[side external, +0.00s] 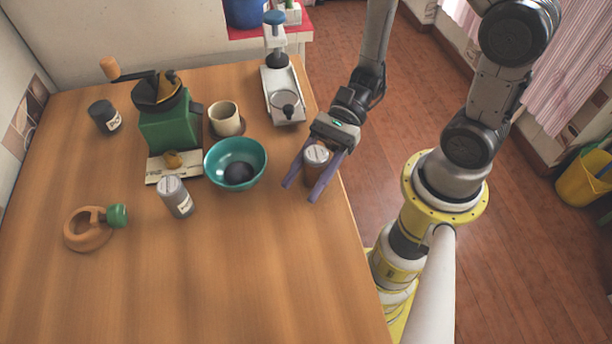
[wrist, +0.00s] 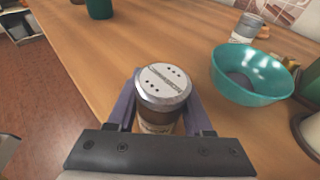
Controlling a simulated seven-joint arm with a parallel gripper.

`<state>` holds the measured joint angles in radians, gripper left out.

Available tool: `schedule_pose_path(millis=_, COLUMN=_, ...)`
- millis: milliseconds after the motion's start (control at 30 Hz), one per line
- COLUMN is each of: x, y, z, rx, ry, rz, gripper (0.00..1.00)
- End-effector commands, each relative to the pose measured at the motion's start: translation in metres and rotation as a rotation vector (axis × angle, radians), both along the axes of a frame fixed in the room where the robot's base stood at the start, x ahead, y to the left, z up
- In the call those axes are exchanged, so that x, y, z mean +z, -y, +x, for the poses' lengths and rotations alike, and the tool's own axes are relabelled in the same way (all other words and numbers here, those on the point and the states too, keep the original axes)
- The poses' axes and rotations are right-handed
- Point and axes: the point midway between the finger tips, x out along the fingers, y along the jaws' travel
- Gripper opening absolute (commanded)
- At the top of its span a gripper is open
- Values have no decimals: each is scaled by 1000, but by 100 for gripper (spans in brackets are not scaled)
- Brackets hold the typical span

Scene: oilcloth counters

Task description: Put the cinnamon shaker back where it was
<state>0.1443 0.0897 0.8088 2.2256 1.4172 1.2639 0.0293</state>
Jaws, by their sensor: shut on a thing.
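The cinnamon shaker (side external: 316,158) is brown with a silver perforated lid; in the wrist view the shaker (wrist: 163,88) stands upright between the fingers. My gripper (side external: 314,181) is shut on it near the table's right edge, to the right of the teal bowl. The gripper (wrist: 162,117) also shows in the wrist view, with a purple finger on each side of the shaker. I cannot tell whether the shaker's base touches the table. A second shaker (side external: 176,197), grey with a silver lid, stands left of the bowl.
The teal bowl (side external: 224,156) holds a dark round thing. A green grinder (side external: 168,128), a cream cup (side external: 225,117), a dark jar (side external: 104,116) and a silver press (side external: 281,90) stand farther back. A wooden ring (side external: 88,230) lies front left. The table's front middle is clear.

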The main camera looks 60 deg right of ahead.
Motion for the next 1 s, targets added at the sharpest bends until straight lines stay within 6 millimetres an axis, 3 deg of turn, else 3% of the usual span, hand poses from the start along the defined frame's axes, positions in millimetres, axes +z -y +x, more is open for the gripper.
schedule_pose_path(millis=167, x=-3, y=0, z=0, rx=0, ry=-1, rz=1, gripper=0)
schedule_pose_path(millis=200, x=-3, y=0, z=0, rx=0, ry=0, rz=0, gripper=58)
schedule_pose_path(millis=333, x=-3, y=0, z=0, rx=0, ry=0, rz=0, gripper=81)
schedule_pose_path(millis=700, x=2, y=0, z=0, rx=0, ry=2, rz=0, gripper=81)
schedule_pose_path(millis=1000, x=11, y=35, z=2, rx=-8, ry=4, rz=-1, gripper=81)
